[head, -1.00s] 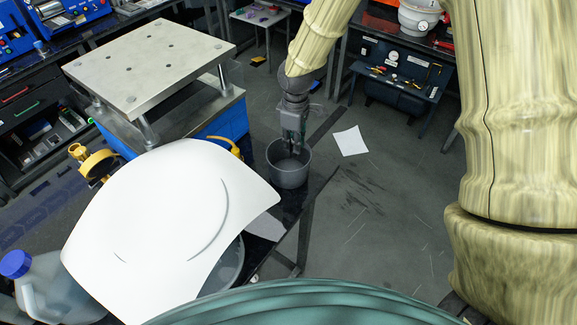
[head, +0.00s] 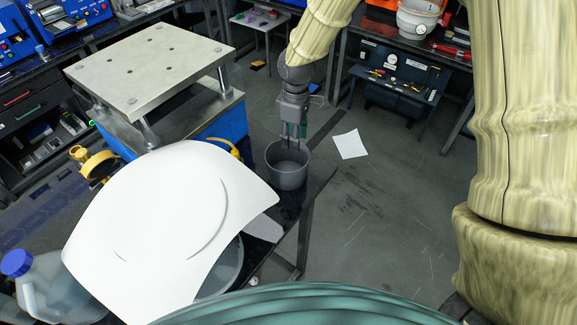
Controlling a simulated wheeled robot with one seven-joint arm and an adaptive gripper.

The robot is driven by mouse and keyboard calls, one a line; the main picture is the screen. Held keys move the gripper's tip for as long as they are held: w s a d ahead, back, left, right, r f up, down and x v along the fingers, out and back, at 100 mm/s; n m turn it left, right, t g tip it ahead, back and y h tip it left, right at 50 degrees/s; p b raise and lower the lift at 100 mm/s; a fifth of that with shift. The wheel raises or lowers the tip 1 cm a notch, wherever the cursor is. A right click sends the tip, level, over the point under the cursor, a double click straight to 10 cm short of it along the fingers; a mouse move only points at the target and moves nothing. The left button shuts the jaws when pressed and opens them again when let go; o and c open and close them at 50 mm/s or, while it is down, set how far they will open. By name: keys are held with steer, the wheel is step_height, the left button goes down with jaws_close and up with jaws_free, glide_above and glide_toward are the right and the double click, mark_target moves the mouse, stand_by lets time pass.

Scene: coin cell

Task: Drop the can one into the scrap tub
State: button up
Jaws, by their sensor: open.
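My gripper (head: 293,140) is open and points down over the grey tub (head: 287,178), which stands at the right end of the dark bench. The fingertips are at about the height of the tub's rim. I see nothing between the fingers. I cannot make out a can in the tub; its floor is only partly visible. I cannot tell from its look alone whether this grey tub is the scrap tub.
A large white curved sheet (head: 165,220) covers much of the bench, partly over another round grey container (head: 225,268). A metal plate press (head: 150,70) stands behind. A jug with a blue cap (head: 55,280) is at the left. Open floor lies right of the bench.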

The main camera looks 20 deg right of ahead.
step_height(320, 180, up, 9)
stand_by(0.4)
steer(key=shift+s+f, duration=0.1)
steer(key=shift+f, duration=0.05)
